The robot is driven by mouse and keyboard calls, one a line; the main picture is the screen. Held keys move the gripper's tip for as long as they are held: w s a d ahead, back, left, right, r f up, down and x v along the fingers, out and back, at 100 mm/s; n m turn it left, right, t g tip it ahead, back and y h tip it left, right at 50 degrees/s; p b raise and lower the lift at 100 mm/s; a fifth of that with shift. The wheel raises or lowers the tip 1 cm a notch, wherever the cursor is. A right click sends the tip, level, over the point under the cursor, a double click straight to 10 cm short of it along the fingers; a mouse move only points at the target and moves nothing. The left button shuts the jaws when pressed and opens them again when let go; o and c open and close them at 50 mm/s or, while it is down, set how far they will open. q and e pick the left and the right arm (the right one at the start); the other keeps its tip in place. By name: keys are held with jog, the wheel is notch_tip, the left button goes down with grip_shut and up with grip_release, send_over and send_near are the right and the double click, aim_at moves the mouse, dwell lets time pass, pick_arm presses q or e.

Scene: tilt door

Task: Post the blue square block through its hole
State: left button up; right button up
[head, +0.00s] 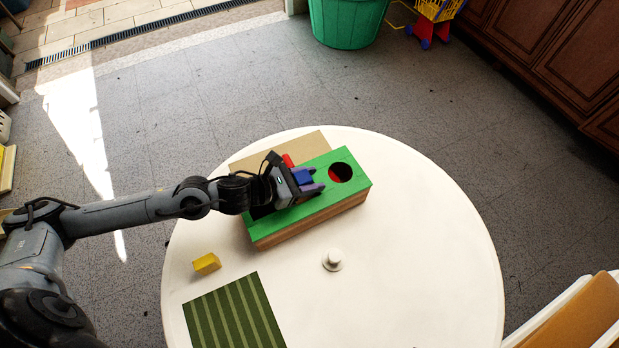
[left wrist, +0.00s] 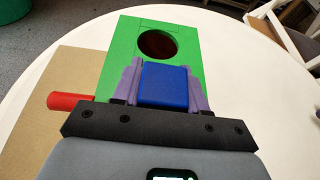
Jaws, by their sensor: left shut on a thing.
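The blue square block (head: 303,177) is held between the fingers of my left gripper (head: 309,183), above the green top of the posting box. In the left wrist view the blue block (left wrist: 164,85) sits between the two purple fingers of the gripper (left wrist: 165,88). The posting box (head: 345,191) has a green lid and wooden sides. Its round hole (head: 341,172) is open, with something red showing inside. The round hole (left wrist: 158,44) lies beyond the block in the wrist view. The arm and gripper hide the lid's near part; a dark opening shows partly beneath. My right gripper is out of view.
A red cylinder (left wrist: 70,102) lies beside the box on a tan board (head: 313,143). A yellow block (head: 206,263), a striped green mat (head: 234,315) and a small white knob-like object (head: 332,260) are on the round white table (head: 430,230). The table's right side is clear.

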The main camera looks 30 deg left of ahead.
pick_arm(q)
jog(key=o, duration=1.1)
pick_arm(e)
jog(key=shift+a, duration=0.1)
pick_arm(q)
jog(key=shift+o, duration=0.2)
jog(key=shift+s+a, duration=0.1)
jog(key=p+v, duration=0.2)
jog(key=v, duration=0.7)
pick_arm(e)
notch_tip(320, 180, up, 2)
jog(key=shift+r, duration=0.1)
pick_arm(q)
jog(key=shift+p+v, duration=0.35)
jog(key=shift+v, duration=0.45)
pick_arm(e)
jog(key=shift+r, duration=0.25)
